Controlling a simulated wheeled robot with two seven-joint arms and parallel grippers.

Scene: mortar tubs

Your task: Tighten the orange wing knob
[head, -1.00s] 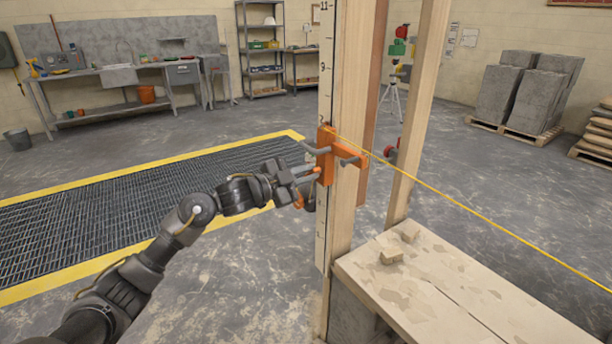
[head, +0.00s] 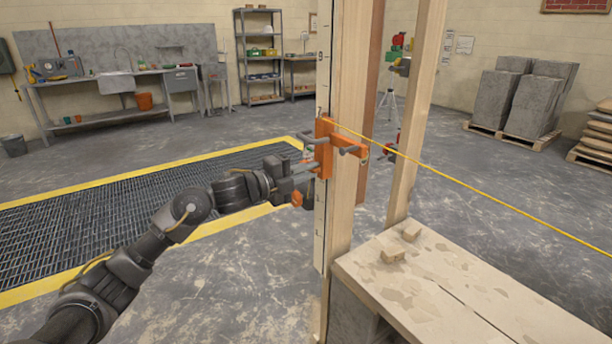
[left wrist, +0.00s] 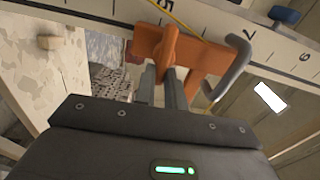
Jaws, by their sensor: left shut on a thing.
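An orange clamp (head: 325,150) with grey bent bars sits around the tall wooden post, against its ruler face. A yellow string runs from it. My left gripper (head: 311,172) reaches the clamp's left side from the left. In the left wrist view, its two fingers (left wrist: 162,88) are close together on an upright orange part, which appears to be the wing knob (left wrist: 150,42); the fingertips partly hide it. A grey bent bar (left wrist: 236,68) stands right of the fingers. In the head view, a small orange piece (head: 297,199) shows below the gripper. My right gripper is out of view.
The wooden post (head: 343,215) and a second post (head: 408,120) stand close together. A worn wooden bench top (head: 455,290) fills the lower right. The yellow string (head: 480,202) crosses to the right. A floor grating (head: 120,215) lies left; open floor surrounds it.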

